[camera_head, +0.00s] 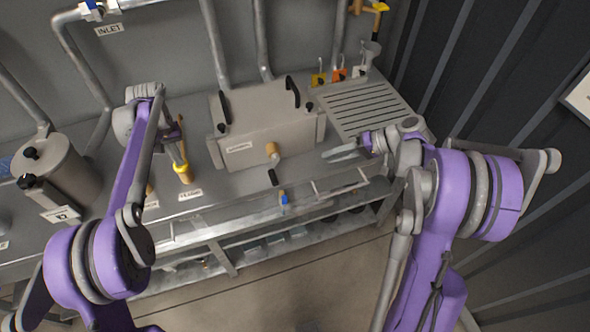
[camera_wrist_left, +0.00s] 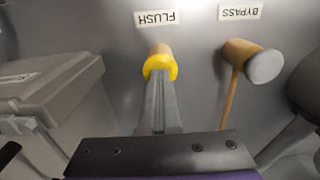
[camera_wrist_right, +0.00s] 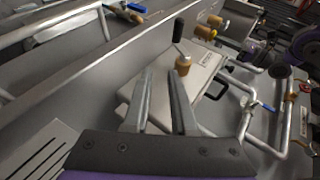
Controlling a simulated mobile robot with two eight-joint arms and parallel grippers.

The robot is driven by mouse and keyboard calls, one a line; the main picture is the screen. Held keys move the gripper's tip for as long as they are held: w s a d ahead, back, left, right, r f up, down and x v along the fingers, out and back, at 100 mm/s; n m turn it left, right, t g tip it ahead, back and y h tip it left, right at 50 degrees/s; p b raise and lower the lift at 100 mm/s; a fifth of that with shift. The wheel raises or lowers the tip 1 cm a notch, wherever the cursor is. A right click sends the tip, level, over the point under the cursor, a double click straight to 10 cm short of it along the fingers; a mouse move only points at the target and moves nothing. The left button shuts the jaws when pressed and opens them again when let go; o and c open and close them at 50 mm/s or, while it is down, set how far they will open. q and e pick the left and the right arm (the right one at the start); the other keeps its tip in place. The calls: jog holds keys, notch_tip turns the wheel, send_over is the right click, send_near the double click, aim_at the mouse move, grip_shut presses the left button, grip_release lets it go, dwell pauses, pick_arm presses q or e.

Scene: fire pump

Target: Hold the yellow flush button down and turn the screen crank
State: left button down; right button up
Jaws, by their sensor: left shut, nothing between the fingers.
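The yellow flush button (camera_head: 184,179) sits on the bench at a FLUSH label; it also shows in the left wrist view (camera_wrist_left: 160,64). My left gripper (camera_head: 178,155) is shut and empty, its fingertips over the button and seemingly against it; I cannot tell how far the button is pressed. The screen crank (camera_head: 272,151) is on the front of a grey box, with a tan hub and a black handle (camera_head: 273,177) hanging toward the bench edge. It also shows in the right wrist view (camera_wrist_right: 182,66). My right gripper (camera_head: 345,152) is open and empty, right of the crank and apart from it.
A mallet-shaped bypass part (camera_wrist_left: 264,66) stands beside the button. A metal canister (camera_head: 60,172) is at left. A rail (camera_head: 330,192) runs along the bench front.

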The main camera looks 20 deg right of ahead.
jog(key=a+n+h, duration=0.1)
jog(key=s+a+n+h, duration=0.1)
jog(key=a+n+h, duration=0.1)
jog(key=a, duration=0.1)
jog(key=shift+s+r, duration=0.15)
jog(key=shift+r, duration=0.1)
grip_shut()
jog(key=w+a+f+n+h, duration=0.1)
jog(key=w+a+f, duration=0.2)
jog(key=a+f, duration=0.3)
jog(key=a, duration=0.3)
jog(key=shift+w+a+f, duration=0.25)
jog(key=shift+a+f, duration=0.05)
jog(key=shift+f, duration=0.05)
jog(key=shift+a+f+y, duration=0.15)
jog(key=shift+y, duration=0.45)
